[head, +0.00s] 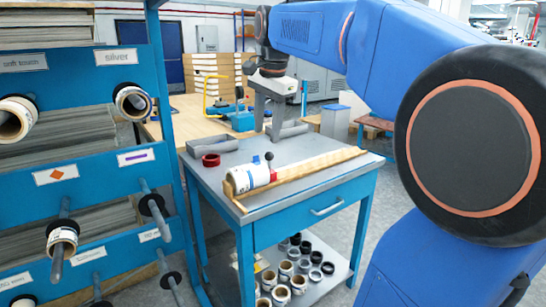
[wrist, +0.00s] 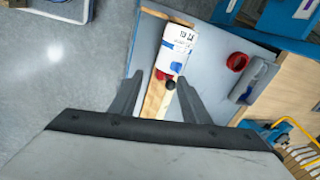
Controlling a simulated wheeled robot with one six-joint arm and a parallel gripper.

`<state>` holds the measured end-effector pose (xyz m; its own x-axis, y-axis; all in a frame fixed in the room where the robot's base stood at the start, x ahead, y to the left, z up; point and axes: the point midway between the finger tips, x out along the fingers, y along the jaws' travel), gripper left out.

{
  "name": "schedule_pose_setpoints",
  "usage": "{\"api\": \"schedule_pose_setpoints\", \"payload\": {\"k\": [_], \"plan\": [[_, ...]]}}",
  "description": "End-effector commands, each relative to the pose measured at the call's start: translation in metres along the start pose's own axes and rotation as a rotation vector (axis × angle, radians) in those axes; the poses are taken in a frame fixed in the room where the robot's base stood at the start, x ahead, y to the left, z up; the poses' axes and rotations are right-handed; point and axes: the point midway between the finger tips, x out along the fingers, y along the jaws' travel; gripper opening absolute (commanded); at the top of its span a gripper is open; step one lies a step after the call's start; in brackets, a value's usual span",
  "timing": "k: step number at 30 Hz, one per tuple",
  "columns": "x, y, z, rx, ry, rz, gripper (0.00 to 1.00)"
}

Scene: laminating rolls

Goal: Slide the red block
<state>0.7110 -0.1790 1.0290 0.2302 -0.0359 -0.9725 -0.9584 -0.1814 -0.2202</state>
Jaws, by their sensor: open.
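The red block (head: 273,175) sits on the long wooden rail (head: 318,162) on the table, against the right end of the white roll (head: 250,176). A lever with a black knob (head: 269,156) stands up by the block. In the wrist view the red block (wrist: 164,75) shows only partly, beside the roll (wrist: 180,42) and the black knob (wrist: 170,85). My gripper (head: 267,134) is open and empty, above the table and behind the block in the head view. In the wrist view the block appears between the fingertips (wrist: 161,79), apart from them.
A blue rack (head: 172,110) with rolls on pegs stands close on the left. Several rolls (head: 279,293) stand on the lower shelf. The tabletop in front of the rail is narrow.

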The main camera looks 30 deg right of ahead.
Motion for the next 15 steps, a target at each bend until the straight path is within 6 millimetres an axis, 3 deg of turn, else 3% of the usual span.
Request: {"api": "schedule_pose_setpoints", "payload": {"k": [1, 6, 15], "plan": [[-0.006, -0.013, -0.013, 0.069, -0.001, 0.008, 0.43], [-0.021, -0.036, -0.042, 0.253, -0.005, 0.032, 0.43], [-0.021, -0.045, -0.054, 0.345, -0.006, 0.044, 0.43]]}}
